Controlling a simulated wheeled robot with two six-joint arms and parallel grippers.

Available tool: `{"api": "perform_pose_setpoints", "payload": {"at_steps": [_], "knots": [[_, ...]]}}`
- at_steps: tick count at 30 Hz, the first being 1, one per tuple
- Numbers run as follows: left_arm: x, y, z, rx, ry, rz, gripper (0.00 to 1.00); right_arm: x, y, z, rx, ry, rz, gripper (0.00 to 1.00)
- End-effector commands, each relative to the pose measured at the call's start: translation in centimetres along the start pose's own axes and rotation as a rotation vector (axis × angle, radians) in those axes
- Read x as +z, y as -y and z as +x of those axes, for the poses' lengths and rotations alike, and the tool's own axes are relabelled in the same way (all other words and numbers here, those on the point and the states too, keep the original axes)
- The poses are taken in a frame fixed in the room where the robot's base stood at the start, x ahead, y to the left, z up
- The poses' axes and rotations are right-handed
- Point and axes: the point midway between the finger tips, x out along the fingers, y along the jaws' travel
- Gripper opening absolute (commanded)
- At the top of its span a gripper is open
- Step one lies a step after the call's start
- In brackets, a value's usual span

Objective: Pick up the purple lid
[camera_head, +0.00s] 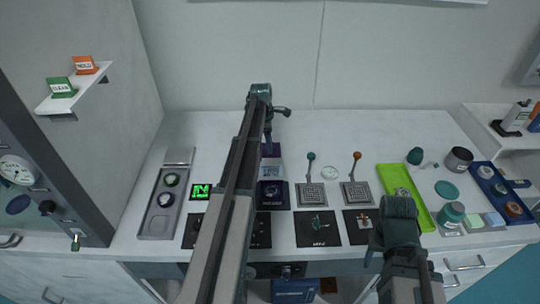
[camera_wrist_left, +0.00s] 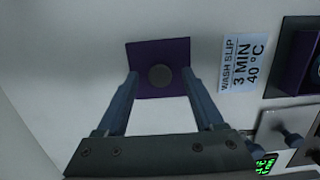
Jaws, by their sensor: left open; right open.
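The purple lid (camera_wrist_left: 147,53) is a flat square plate with a round dark knob in its middle. It lies on the white bench top. In the head view the lid (camera_head: 276,149) shows partly behind my left arm, at the back of a dark purple box (camera_head: 271,192). My left gripper (camera_wrist_left: 160,78) is open, with one finger at each side of the lid's knob. I cannot tell its height above the lid. In the head view my left gripper (camera_head: 268,135) points down there. My right gripper (camera_head: 398,212) is open, over the front right of the bench.
A white wash slip card (camera_wrist_left: 241,64) lies between lid and box. Stirrer plates with knobbed levers (camera_head: 311,193) stand to the right, then a green tray (camera_head: 392,172) and a blue tray (camera_head: 481,181). A grey tray (camera_head: 152,222) is at left. The bench behind the lid is clear.

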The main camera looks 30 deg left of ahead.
Motion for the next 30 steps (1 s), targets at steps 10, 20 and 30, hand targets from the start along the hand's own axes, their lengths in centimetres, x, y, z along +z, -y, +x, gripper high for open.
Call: {"api": "perform_pose_setpoints", "payload": {"at_steps": [10,20,30], "knots": [[0.03,0.0,0.35,0.0,0.0,0.0,0.59,-0.02,0.03,0.34,0.0,0.0,0.0,0.5],[0.03,-0.01,0.35,0.0,0.0,0.001,0.0,-0.02,0.03,0.34,0.0,0.0,0.0,0.5],[0.03,0.0,0.31,0.0,0.0,0.001,0.0,-0.02,0.03,0.3,0.0,0.0,0.0,0.5]]}}
